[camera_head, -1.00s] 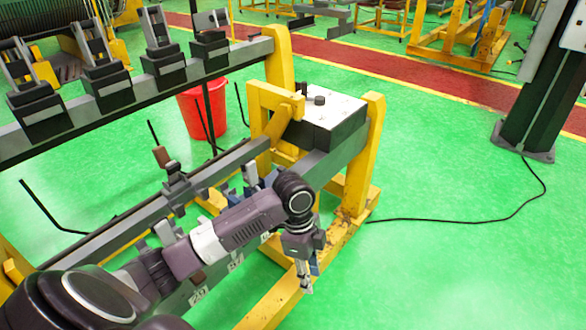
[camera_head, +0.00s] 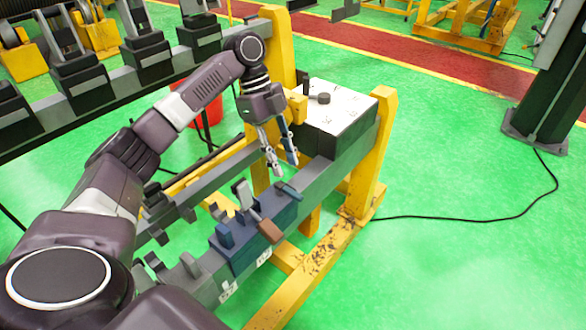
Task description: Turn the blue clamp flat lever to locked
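I cannot tell which part is the flat lever. My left gripper (camera_head: 284,167) points down above the clamp's far end, fingers apart and empty. It looks close to the dark blue bar, but I cannot tell whether it touches. My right gripper is not in view.
A black box with a white top (camera_head: 334,101) sits at the beam's far end beside a yellow post (camera_head: 374,150). A rail with several black clamps (camera_head: 148,55) runs behind my arm. A red bucket (camera_head: 212,108) is partly hidden.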

